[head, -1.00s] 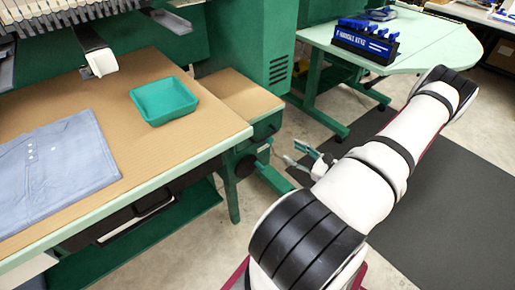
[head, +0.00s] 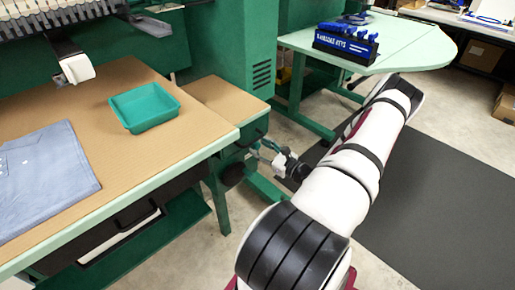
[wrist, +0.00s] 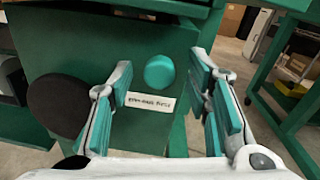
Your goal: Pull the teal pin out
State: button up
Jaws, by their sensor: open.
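The teal pin shows as a round teal knob (wrist: 159,72) on a green panel in the wrist view, just above a small white label (wrist: 149,102). My gripper (wrist: 160,80) is open, with one teal-padded finger on each side of the knob in the picture. The knob appears beyond the fingertips, and I see no contact. In the head view my gripper (head: 262,149) is beside the green machine's side, under the table's right end. The knob cannot be made out there.
A black round knob (wrist: 58,105) sits left of the pin. The tan table (head: 60,105) holds a teal tray (head: 144,107) and a folded blue shirt (head: 42,182). A blue key holder (head: 345,43) stands on the pale green table (head: 410,45).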

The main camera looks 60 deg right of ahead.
jog(key=shift+w+d, duration=0.15)
jog(key=shift+w, duration=0.7)
jog(key=shift+c, duration=0.4)
grip_shut()
jog(key=shift+s+a+p, duration=0.25)
jog(key=shift+s+p, duration=0.2)
jog(key=shift+s, duration=0.9)
jog(key=shift+o, duration=0.4)
grip_release()
jog(key=shift+s+a, duration=0.1)
